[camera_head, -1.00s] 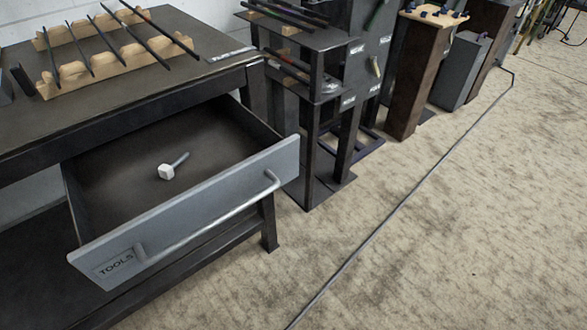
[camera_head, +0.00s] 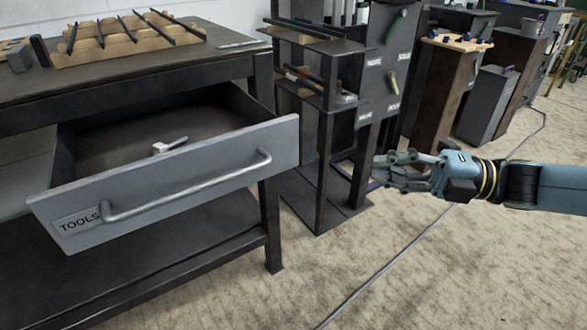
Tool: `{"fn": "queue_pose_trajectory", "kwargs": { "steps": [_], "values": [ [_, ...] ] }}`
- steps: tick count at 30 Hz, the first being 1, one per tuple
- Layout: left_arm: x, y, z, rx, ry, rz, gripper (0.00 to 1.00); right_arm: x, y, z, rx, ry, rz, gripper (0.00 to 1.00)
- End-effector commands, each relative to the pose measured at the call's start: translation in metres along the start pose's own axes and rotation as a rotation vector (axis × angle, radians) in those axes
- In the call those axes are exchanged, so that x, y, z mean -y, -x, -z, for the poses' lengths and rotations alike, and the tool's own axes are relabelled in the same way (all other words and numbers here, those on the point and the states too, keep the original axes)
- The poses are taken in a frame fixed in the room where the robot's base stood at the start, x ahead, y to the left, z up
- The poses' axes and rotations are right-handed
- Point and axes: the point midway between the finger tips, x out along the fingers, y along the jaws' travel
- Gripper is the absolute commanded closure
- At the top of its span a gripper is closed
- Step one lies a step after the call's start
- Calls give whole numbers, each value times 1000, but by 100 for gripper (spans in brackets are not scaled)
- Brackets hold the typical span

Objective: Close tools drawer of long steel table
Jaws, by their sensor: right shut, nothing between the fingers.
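The tools drawer (camera_head: 190,178) of the long steel table (camera_head: 150,73) stands pulled out, its grey front labelled TOOLS and fitted with a long bar handle (camera_head: 190,191). A small white-headed, hammer-like tool (camera_head: 168,146) lies inside the drawer. My right gripper (camera_head: 380,172) comes in from the right with its arm. It is shut and empty, in the air to the right of the drawer front and apart from it. My left gripper is not in view.
A wooden rack with dark rods (camera_head: 110,42) sits on the tabletop. A dark metal stand (camera_head: 322,120) is right of the table, behind my right gripper. Brown and grey pedestals (camera_head: 445,85) stand farther right. The floor (camera_head: 430,280) in front is clear, with a dark line along it.

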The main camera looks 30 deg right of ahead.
Motion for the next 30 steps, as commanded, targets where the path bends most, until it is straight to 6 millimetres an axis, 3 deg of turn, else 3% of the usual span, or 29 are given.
{"fn": "queue_pose_trajectory", "kwargs": {
  "steps": [7,16,20,24,30],
  "values": [
    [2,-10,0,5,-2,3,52,9,-13,-1,-3,-2,12,100],
    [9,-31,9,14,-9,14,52,12,-75,-1,1,-4,9,100],
    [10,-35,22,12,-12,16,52,12,-102,-3,3,-3,11,100],
    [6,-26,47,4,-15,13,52,11,-112,-16,2,-3,14,100],
    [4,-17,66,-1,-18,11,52,10,-123,-27,1,-4,14,100]
  ]
}}
